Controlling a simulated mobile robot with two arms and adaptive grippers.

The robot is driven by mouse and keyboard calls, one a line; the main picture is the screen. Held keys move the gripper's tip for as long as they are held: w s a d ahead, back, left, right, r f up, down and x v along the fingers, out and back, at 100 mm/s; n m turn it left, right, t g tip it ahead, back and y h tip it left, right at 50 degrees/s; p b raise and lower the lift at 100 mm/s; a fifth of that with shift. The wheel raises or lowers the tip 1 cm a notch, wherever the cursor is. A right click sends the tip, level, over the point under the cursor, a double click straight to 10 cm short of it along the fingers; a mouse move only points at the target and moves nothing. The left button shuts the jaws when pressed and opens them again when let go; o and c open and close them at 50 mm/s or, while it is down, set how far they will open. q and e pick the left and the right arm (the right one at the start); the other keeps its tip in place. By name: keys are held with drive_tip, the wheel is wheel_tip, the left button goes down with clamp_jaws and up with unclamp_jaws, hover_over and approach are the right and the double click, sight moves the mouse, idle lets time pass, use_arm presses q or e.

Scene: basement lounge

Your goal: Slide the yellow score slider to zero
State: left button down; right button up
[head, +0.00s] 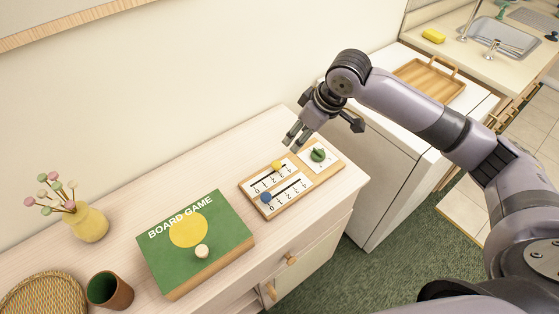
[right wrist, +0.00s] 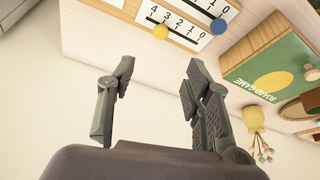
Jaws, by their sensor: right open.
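The yellow score slider (head: 277,166) is a small yellow knob on the upper numbered track of the wooden score board (head: 250,191). It sits well away from the zero, toward the higher numbers; I cannot tell its exact mark. It also shows in the right wrist view (right wrist: 160,32). The blue slider (head: 266,197) is on the lower track near its zero end, and shows in the right wrist view (right wrist: 219,26). My right gripper (head: 296,135) is open and empty, above and behind the board, apart from the yellow slider. Its fingers (right wrist: 158,95) are spread in the right wrist view. My left gripper is out of view.
A green knob (head: 318,155) stands on a white panel at the board's right end. A green board game box (head: 160,262) lies left of the board. A yellow vase (head: 89,224) and brown cup (head: 119,293) stand farther left. The wall rises behind the cabinet.

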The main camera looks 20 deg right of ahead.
sight(277, 165)
drive_tip(key=p+x, duration=0.2)
drive_tip(key=x, duration=1.5)
drive_tip(key=shift+r, duration=0.1)
drive_tip(key=shift+c, duration=0.3)
clamp_jaws()
